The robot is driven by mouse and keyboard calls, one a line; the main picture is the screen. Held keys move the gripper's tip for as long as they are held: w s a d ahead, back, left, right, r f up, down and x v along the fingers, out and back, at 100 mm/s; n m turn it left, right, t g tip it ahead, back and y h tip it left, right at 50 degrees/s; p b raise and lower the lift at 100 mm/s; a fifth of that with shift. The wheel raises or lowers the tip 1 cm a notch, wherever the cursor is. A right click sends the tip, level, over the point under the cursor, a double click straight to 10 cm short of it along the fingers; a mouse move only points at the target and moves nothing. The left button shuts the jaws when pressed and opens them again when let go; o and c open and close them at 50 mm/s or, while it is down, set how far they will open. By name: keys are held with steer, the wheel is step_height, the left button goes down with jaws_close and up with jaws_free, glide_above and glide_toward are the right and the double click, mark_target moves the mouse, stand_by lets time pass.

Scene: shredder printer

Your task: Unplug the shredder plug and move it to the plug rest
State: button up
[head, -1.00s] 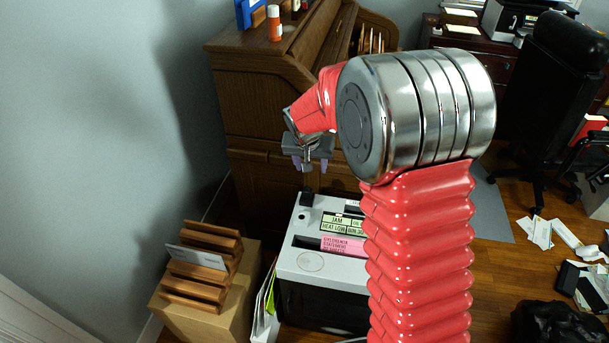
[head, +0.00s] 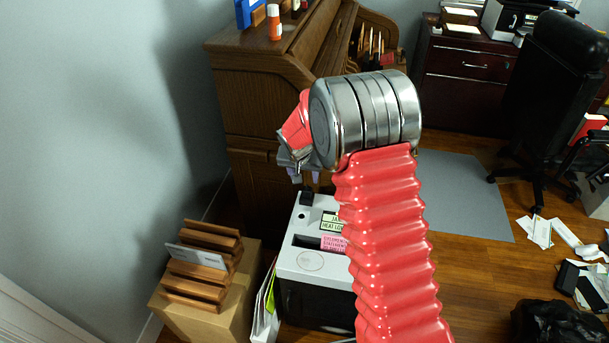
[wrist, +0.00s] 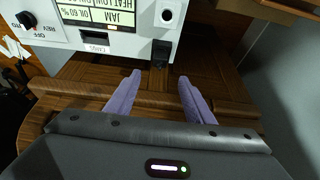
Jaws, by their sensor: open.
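The shredder (head: 290,262) stands on the floor in front of the wooden desk, its white top facing up. A small black block (head: 306,198), which may be the shredder plug, stands at its back left corner. In the wrist view this black block (wrist: 160,53) is at the shredder's edge, beside a round dark hole (wrist: 167,15). My gripper (head: 305,177) is above and behind that corner in the head view. In the wrist view its purple fingers (wrist: 160,88) are open and empty, with the block beyond their tips, roughly between them. I cannot identify the plug rest.
A wooden letter rack (head: 205,265) stands on a cardboard box at the left. Folders (head: 265,308) lean between the box and the shredder. The roll-top desk (head: 250,95) rises close behind my gripper. An office chair (head: 555,100) and scattered papers are at the right.

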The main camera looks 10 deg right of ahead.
mark_target(307, 189)
steer(key=shift+x, duration=6.65)
steer(key=shift+c, duration=0.2)
steer(key=c, duration=0.9)
steer(key=o, duration=0.9)
steer(key=shift+o, duration=0.2)
steer(key=v, duration=1.3)
steer(key=shift+s+r, duration=0.15)
steer(key=shift+r, duration=0.25)
